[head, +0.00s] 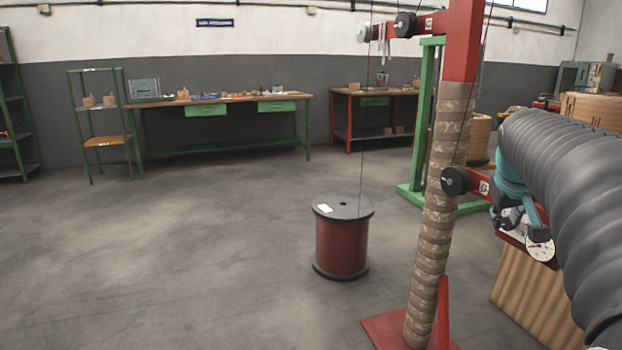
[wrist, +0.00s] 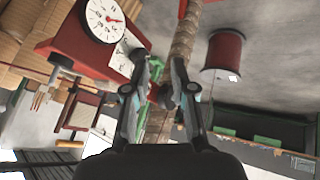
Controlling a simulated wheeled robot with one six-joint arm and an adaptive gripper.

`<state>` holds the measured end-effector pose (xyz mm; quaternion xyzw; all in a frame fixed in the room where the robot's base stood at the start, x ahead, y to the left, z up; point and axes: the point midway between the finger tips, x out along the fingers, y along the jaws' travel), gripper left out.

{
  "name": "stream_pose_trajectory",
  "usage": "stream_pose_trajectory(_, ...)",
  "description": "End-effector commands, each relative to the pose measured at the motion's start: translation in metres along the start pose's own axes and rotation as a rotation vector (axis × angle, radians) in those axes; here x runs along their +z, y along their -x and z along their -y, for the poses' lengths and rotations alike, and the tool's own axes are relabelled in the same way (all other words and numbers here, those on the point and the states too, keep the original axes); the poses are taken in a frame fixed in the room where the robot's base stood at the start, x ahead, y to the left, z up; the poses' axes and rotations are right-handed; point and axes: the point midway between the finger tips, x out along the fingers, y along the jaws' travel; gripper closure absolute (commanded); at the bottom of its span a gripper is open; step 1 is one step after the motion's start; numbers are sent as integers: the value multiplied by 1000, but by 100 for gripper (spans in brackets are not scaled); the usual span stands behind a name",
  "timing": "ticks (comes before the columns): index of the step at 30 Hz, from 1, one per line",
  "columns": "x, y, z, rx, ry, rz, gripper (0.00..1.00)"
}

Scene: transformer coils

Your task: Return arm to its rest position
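My gripper (head: 512,218) shows at the right of the head view, partly hidden by my arm's dark ribbed sleeve. It is near a red box with a white dial (head: 541,250) and a dark pulley wheel (head: 456,181) on a red bracket. In the wrist view my gripper (wrist: 163,65) has its two fingers apart. No held object is visible between them, though the wrapped column (wrist: 187,38) and a dark round part show behind the gap. The dial (wrist: 104,19) is left of the fingers there.
A red post with a wrapped column (head: 437,200) stands on a red base (head: 395,333) left of the arm. A dark red spool (head: 342,246) stands on the floor. Workbenches (head: 225,99) line the back wall. The floor at left is clear.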

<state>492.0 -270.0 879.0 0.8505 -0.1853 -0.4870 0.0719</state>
Motion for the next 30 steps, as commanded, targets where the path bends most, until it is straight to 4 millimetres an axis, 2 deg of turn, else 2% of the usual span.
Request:
stream_pose_trajectory(1, 20, 3, 26, -36, -25, 16, 75)
stream_pose_trajectory(3, 50, 5, 59, -84, -66, 43, 75)
stream_pose_trajectory(5, 76, 8, 87, -122, -93, 65, 75)
stream_pose_trajectory(9, 142, 18, 147, -206, -124, 113, 75)
stream_pose_trajectory(15, 230, 33, 210, -305, -71, 143, 75)
stream_pose_trajectory(18, 258, 42, 229, -341, -20, 128, 75)
stream_pose_trajectory(21, 268, 53, 239, -366, 23, 88, 75)
stream_pose_trajectory(24, 265, 66, 244, -386, 51, 45, 75)
stream_pose_trajectory(30, 265, 68, 248, -396, 69, 39, 75)
